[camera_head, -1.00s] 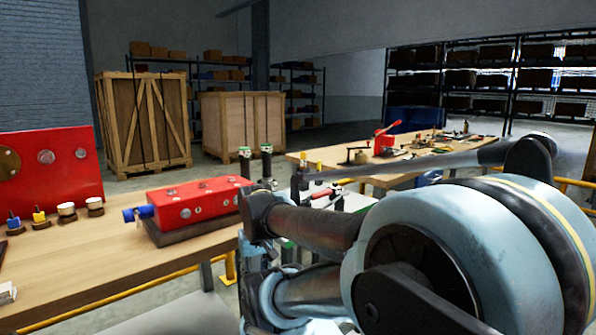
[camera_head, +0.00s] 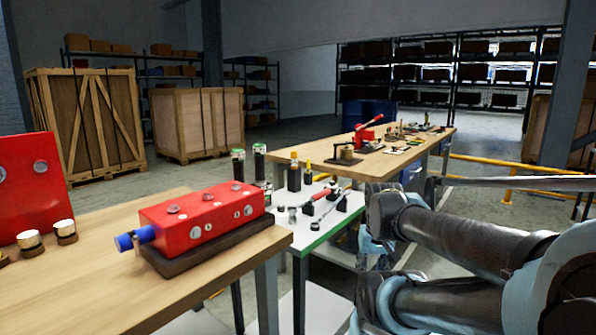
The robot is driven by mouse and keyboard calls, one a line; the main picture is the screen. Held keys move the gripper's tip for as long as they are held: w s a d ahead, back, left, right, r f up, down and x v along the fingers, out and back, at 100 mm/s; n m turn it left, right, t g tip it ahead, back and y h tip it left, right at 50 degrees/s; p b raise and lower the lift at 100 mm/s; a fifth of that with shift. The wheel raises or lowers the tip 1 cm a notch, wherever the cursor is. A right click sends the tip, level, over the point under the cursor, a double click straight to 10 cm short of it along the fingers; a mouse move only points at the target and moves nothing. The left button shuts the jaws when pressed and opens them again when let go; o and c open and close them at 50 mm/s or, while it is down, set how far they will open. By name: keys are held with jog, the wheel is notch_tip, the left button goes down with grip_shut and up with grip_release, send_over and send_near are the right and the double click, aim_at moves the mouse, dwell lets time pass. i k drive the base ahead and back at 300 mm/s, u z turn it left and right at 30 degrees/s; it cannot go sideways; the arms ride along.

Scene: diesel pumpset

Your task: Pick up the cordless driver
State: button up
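I cannot make out a cordless driver for certain among the small tools in view. A small cart with a green-edged top (camera_head: 310,243) stands between the two benches. On it are a red-handled tool (camera_head: 320,194), a long thin metal tool (camera_head: 325,214) and dark upright pieces with yellow tops (camera_head: 294,172). Two black cylinders with green bands, one of them a front cylinder (camera_head: 238,163), stand at its left rear. Links of my arm fill the lower right and hide part of the floor behind. My gripper does not show.
A wooden bench (camera_head: 90,290) at left holds a red block (camera_head: 203,217) on a dark base and a red panel (camera_head: 30,185). A farther bench (camera_head: 385,170) holds a red press (camera_head: 366,137) and small tools. Yellow rails (camera_head: 510,170) stand at right. Open floor lies behind.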

aim_at(259, 150)
jog(key=z, duration=1.3)
jog(key=k, duration=0.6)
jog(key=u, duration=1.25)
jog(key=i, duration=0.5)
jog(key=u, duration=0.05)
